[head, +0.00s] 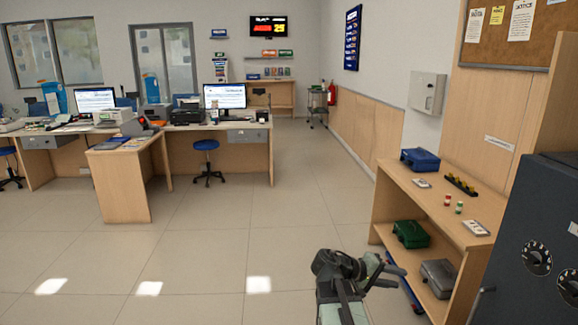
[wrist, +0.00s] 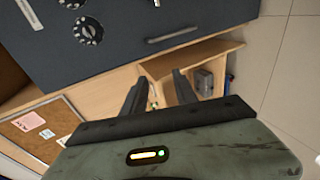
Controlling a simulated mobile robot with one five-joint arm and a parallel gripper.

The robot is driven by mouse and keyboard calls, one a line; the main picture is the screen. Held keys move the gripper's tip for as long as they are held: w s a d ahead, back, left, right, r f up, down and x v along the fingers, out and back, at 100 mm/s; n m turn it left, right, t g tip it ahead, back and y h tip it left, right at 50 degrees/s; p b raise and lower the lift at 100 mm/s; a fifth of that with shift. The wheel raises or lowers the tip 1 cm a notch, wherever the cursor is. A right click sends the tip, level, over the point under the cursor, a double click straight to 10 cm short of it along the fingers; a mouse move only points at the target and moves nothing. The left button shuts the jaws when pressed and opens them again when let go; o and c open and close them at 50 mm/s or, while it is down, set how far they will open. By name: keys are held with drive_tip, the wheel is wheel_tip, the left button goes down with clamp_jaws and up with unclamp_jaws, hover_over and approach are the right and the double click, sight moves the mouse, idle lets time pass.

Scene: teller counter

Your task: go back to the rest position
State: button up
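My gripper (head: 390,269) is at the bottom of the head view, right of centre, in front of the wooden shelf unit (head: 431,191). In the wrist view its two dark fingers (wrist: 158,80) stand apart, and I see nothing held between them. Small items on the shelf show in the gap behind the fingers, apart from them. The wrist view is tilted.
A dark safe (head: 533,240) with dials stands at the right. The shelf unit carries a blue case (head: 420,160), a green case (head: 411,234), a grey case (head: 438,278) and small items. Desks (head: 220,135) stand farther left. The tiled floor (head: 235,250) between is clear.

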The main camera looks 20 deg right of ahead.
drive_tip(key=w+a+f+n+t+y, duration=0.1)
drive_tip(key=a+f+y, duration=0.35)
drive_tip(key=a, duration=0.75)
drive_tip(key=a+f+t+y, duration=0.1)
drive_tip(key=a+f+y, duration=0.35)
drive_tip(key=a, duration=0.65)
drive_tip(key=w+a+f+n+y, duration=0.1)
drive_tip(key=a+f+y, duration=0.35)
drive_tip(key=a, duration=0.75)
wheel_tip(320, 180, up, 11)
drive_tip(key=a+p, duration=0.2)
drive_tip(key=p, duration=1)
drive_tip(key=shift+a, duration=0.2)
drive_tip(key=shift+d, duration=0.15)
